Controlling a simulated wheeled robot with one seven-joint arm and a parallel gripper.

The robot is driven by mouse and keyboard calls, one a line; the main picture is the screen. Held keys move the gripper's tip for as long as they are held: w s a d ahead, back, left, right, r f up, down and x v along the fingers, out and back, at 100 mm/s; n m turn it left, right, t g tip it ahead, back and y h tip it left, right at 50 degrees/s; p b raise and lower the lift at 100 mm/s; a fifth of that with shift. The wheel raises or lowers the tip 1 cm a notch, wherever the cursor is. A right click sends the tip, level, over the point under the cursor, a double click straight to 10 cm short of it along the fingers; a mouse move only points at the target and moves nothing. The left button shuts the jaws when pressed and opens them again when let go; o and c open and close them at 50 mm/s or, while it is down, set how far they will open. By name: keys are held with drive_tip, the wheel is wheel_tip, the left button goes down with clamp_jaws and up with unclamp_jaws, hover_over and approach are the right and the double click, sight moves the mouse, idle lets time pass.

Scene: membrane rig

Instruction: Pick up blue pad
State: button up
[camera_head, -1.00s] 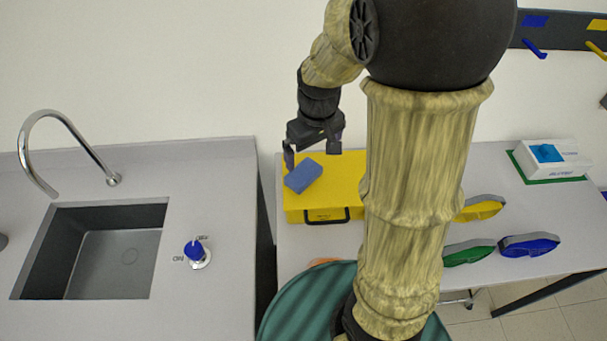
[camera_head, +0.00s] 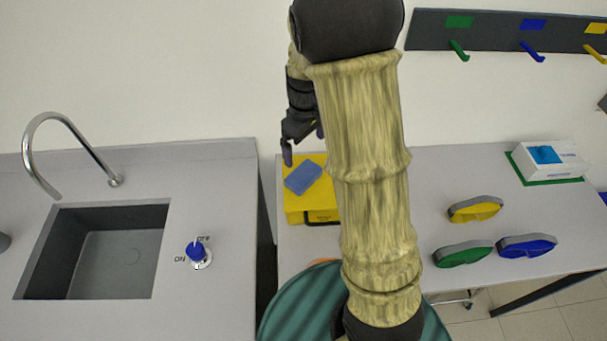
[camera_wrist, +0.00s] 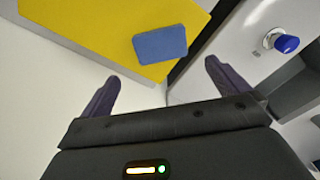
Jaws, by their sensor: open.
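The blue pad (camera_head: 303,177) is a small blue block lying on top of the yellow box (camera_head: 294,206) on the right-hand table. My gripper (camera_head: 303,150) is just behind and above the pad, apart from it. In the wrist view the pad (camera_wrist: 160,44) lies near the edge of the yellow box (camera_wrist: 75,25), beyond the fingertips and between their lines. My gripper (camera_wrist: 162,70) is open and empty there, with both dark fingers spread. My arm hides the right part of the yellow box in the head view.
A sink (camera_head: 92,250) with a tap and a blue knob (camera_head: 196,251) is at left. Yellow (camera_head: 475,208), green (camera_head: 463,254) and blue (camera_head: 528,246) goggles and a white device (camera_head: 548,162) lie on the table at right. A hook rack (camera_head: 500,32) hangs on the wall.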

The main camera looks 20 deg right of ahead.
drive_tip(key=p, duration=0.2)
hover_over(303, 173)
drive_tip(key=f, duration=0.7)
drive_tip(key=shift+s+d+f, duration=0.2)
drive_tip(key=shift+s+f, duration=0.1)
drive_tip(key=shift+f, duration=0.05)
drive_tip(key=shift+w+a+f+p, duration=0.1)
drive_tip(key=shift+f+p, duration=0.55)
drive_tip(key=shift+f, duration=0.65)
drive_tip(key=shift+w+a+f+p, duration=0.1)
drive_tip(key=shift+f+p, duration=0.5)
drive_tip(key=shift+f, duration=0.7)
drive_tip(key=c, duration=0.7)
drive_tip(key=shift+o, duration=0.2)
drive_tip(key=shift+r, duration=0.15)
wheel_tip(303, 173, up, 10)
drive_tip(key=b, duration=0.3)
